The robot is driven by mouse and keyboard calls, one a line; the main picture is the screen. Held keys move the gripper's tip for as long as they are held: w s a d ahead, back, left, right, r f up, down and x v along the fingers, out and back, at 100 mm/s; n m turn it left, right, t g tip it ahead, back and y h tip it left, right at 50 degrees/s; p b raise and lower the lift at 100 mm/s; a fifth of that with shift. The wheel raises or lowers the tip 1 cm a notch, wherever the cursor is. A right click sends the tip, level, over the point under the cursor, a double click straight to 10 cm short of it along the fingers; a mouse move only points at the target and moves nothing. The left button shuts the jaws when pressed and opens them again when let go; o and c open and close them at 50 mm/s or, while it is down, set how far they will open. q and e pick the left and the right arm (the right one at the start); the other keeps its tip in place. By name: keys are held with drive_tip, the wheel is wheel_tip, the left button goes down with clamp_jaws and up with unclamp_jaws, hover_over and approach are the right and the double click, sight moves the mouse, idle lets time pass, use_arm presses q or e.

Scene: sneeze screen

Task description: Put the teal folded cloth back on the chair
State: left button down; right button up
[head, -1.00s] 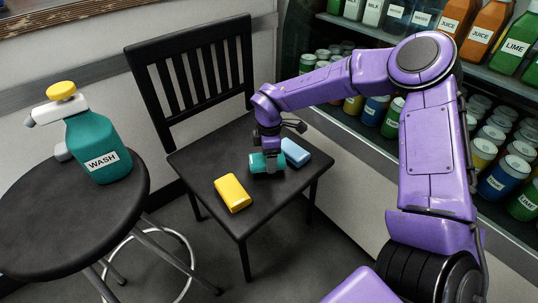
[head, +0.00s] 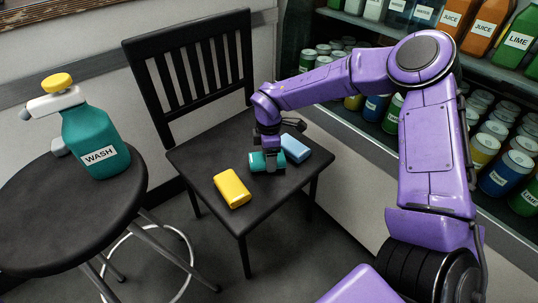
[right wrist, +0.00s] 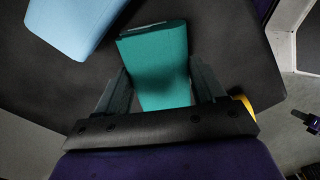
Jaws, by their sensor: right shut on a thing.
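The teal folded cloth (head: 257,161) is at the seat of the black chair (head: 205,150), between a yellow block-like thing and a light blue one. My right gripper (head: 267,167) reaches down over the seat from the right, its fingers on either side of the cloth. In the right wrist view the cloth (right wrist: 158,60) lies between the two fingers of the gripper (right wrist: 160,85), which is shut on it. The cloth looks to be at seat level; whether it touches the seat is hidden. My left gripper is not in view.
A yellow folded thing (head: 232,189) lies at the seat's front, and a light blue one (head: 295,149) close right of the gripper. A round black stool (head: 60,215) with a teal WASH bottle (head: 95,142) stands left. Shelves of cans and bottles (head: 490,130) stand right.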

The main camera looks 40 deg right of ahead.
drive_tip(key=shift+f, duration=0.4)
drive_tip(key=o, duration=1.1)
drive_tip(key=shift+r, duration=0.1)
wheel_tip(320, 180, up, 10)
drive_tip(key=shift+w+r+p, duration=0.1)
drive_tip(key=shift+r+p, duration=0.1)
drive_tip(key=shift+p, duration=1.05)
